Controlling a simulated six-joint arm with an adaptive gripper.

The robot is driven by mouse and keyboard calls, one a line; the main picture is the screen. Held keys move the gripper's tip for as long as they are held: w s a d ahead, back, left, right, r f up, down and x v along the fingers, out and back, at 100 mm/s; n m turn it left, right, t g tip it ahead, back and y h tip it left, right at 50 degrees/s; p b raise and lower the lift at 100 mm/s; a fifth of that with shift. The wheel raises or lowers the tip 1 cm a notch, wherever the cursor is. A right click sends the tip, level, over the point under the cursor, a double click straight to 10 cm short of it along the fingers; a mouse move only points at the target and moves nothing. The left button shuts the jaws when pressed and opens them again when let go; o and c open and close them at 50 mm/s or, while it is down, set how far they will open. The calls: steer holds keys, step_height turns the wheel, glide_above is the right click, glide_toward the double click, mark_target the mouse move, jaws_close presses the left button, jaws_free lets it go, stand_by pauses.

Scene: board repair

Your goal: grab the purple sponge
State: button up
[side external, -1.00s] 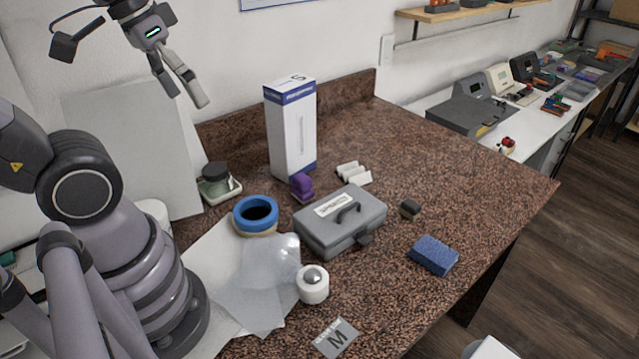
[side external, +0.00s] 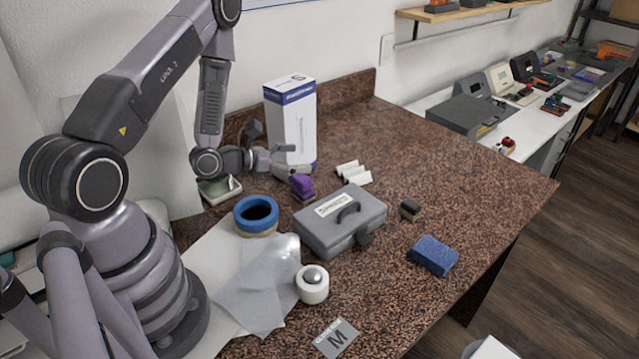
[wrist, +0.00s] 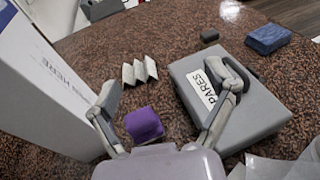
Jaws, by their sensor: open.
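The purple sponge (side external: 302,187) stands on the brown speckled counter in front of the tall white box and left of the grey case. In the wrist view the purple sponge (wrist: 144,125) shows between my gripper's spread fingers, closer to the left one, its lower part hidden by the gripper body. My gripper (side external: 296,160) is low beside the white box, just behind and above the sponge in the side view. In the wrist view my gripper (wrist: 172,82) is open with nothing held. I cannot tell whether a finger touches the sponge.
The tall white box (side external: 292,125) stands close to my gripper. The grey case (side external: 340,225) lies right of the sponge, with a folded white piece (side external: 354,172) behind it. A blue tape roll (side external: 256,214) is at front left. A blue sponge (side external: 433,255) lies farther right. The counter's back right is clear.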

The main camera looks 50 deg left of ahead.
mark_target(302, 177)
steer(key=s+a+f+n+y, duration=0.1)
steer(key=f, duration=0.1)
steer(key=s+a+f+n+y, duration=0.1)
steer(key=a+f, duration=0.1)
steer(key=s+a+f+n+g+y, duration=0.1)
steer(key=f+y, duration=0.1)
steer(key=f, duration=0.1)
steer(key=shift+a, duration=0.35)
steer(key=shift+w+a+f, duration=0.1)
steer(key=shift+w+f, duration=0.15)
steer(key=shift+f, duration=0.05)
steer(key=x, duration=0.6)
steer(key=shift+w+f, duration=0.15)
steer(key=shift+w, duration=0.15)
steer(key=c, duration=1.1)
steer(key=shift+c, duration=0.2)
